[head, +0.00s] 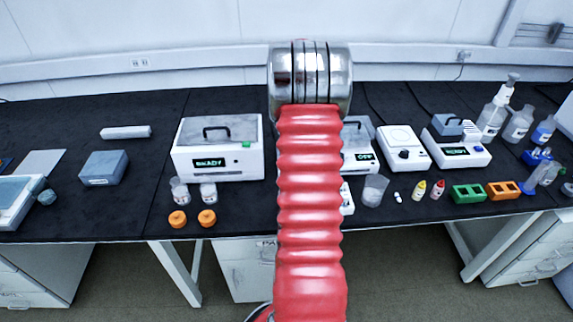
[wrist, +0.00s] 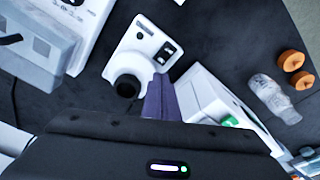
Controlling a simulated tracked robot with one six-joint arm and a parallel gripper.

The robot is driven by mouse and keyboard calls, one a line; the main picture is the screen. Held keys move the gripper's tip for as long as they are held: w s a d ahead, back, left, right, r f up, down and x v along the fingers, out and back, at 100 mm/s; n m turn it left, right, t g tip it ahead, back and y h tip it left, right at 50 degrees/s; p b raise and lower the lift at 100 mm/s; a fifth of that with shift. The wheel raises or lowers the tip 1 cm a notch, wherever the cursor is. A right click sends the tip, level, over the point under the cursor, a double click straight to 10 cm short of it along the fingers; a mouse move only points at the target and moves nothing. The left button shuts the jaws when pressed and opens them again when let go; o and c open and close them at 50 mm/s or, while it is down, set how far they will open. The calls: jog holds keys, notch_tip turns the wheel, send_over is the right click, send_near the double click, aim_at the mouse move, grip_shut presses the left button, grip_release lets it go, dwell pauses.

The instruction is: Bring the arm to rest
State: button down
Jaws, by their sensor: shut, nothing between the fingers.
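My arm, in a red ribbed sleeve with a shiny metal joint at its top, stands upright in the middle of the head view and hides part of the bench behind it. My gripper is not seen in the head view. In the wrist view my gripper (wrist: 161,82) shows as purple fingers close together, shut and empty. They reach over a white instrument with a dark round opening (wrist: 140,58) and beside a white box with a green button (wrist: 205,108). I cannot tell how high the fingertips are above these.
The black bench (head: 100,106) carries a lidded instrument (head: 220,163), two clear jars with orange caps (head: 178,218) in front, a blue-grey box (head: 104,168), and a white instrument (head: 403,148). Green (head: 468,194) and orange (head: 503,190) racks and bottles (head: 492,120) crowd the right.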

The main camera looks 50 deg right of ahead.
jog(key=shift+r, duration=0.15)
dwell(0.7)
jog(key=shift+s+a+f+m, duration=0.1)
jog(key=shift+f+m, duration=0.1)
jog(key=shift+m, duration=0.2)
jog(key=shift+s+a+f+m+g+y, duration=0.2)
jog(key=shift+s+a+f+m, duration=0.1)
jog(key=shift+s+a+f, duration=0.3)
jog(key=shift+s+a+f+m+g+y, duration=0.1)
jog(key=shift+s+a+f+m+g, duration=0.1)
jog(key=shift+s+a+f+m, duration=0.3)
jog(key=s+a+r+n+t, duration=0.1)
jog(key=a+r, duration=0.5)
jog(key=a, duration=0.9)
jog(key=s+a+r+n+t, duration=0.2)
jog(key=s+a+r, duration=0.4)
jog(key=a, duration=1)
jog(key=s+a+r+n+t, duration=0.1)
jog(key=s+a+r+n, duration=0.2)
jog(key=a+r, duration=0.4)
jog(key=s+a, duration=0.1)
jog(key=a, duration=0.8)
jog(key=shift+a+r+t, duration=0.2)
jog(key=shift+r+t, duration=0.1)
jog(key=shift+d, duration=0.2)
